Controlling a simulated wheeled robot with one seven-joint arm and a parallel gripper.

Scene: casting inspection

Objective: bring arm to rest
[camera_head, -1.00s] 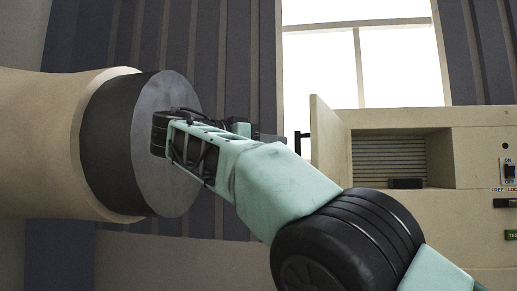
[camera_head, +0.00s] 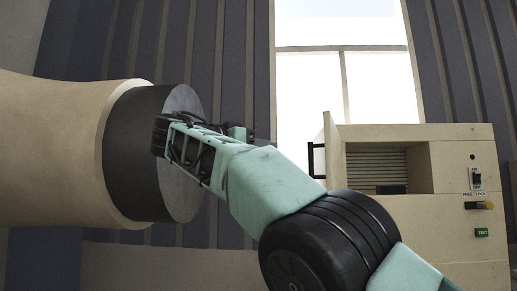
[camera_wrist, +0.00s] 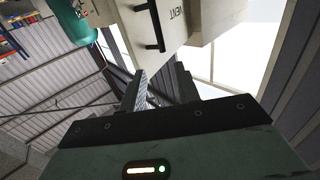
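My gripper (camera_wrist: 160,90) shows in the wrist view with its two dark fingers apart and nothing seen between them. It points up and away, toward a pale panel with a black handle (camera_wrist: 152,25). The gripper's fingers are not clear in the head view.
A cream cabinet (camera_head: 408,134) stands at right with its door (camera_head: 332,150) open. Inside are a slatted back and a small dark object (camera_head: 391,189). Its front carries a switch (camera_head: 477,178), a yellow-tipped lever (camera_head: 486,205) and a green TEST label (camera_head: 481,232). A green cylinder (camera_wrist: 75,22) shows in the wrist view.

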